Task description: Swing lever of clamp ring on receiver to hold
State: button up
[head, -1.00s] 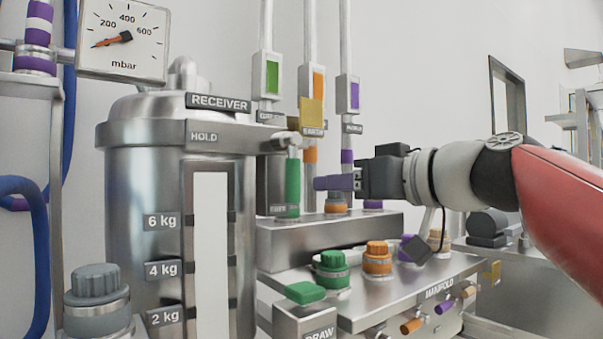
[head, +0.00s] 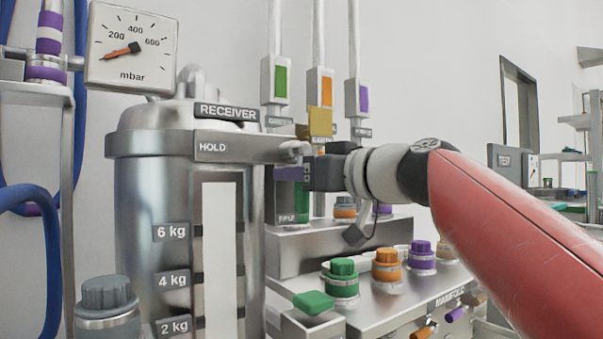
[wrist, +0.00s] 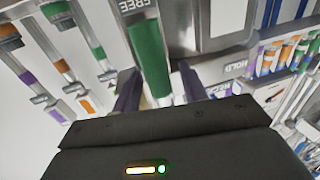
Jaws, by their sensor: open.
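The receiver (head: 150,220) is a steel vessel at the left of the head view, with a clamp ring (head: 160,145) around its top. The ring's lever has a green handle (head: 302,206) that hangs down from a grey pivot (head: 296,150) beside the FREE plate (head: 287,218). The HOLD plate (head: 222,147) is on the ring to the left. My gripper (head: 289,173) is open, its purple fingers at the handle's upper part. In the wrist view the green handle (wrist: 148,48) shows between the spread fingers (wrist: 160,80). I cannot tell whether they touch it.
A manifold (head: 400,300) with green, orange and purple knobs lies below my arm. A yellow tag (head: 320,121) and vertical pipes stand behind the lever. A pressure gauge (head: 130,45) is at upper left. A green push pad (head: 313,300) sits in front.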

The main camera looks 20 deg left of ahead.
jog(key=shift+c, duration=0.4)
grip_shut()
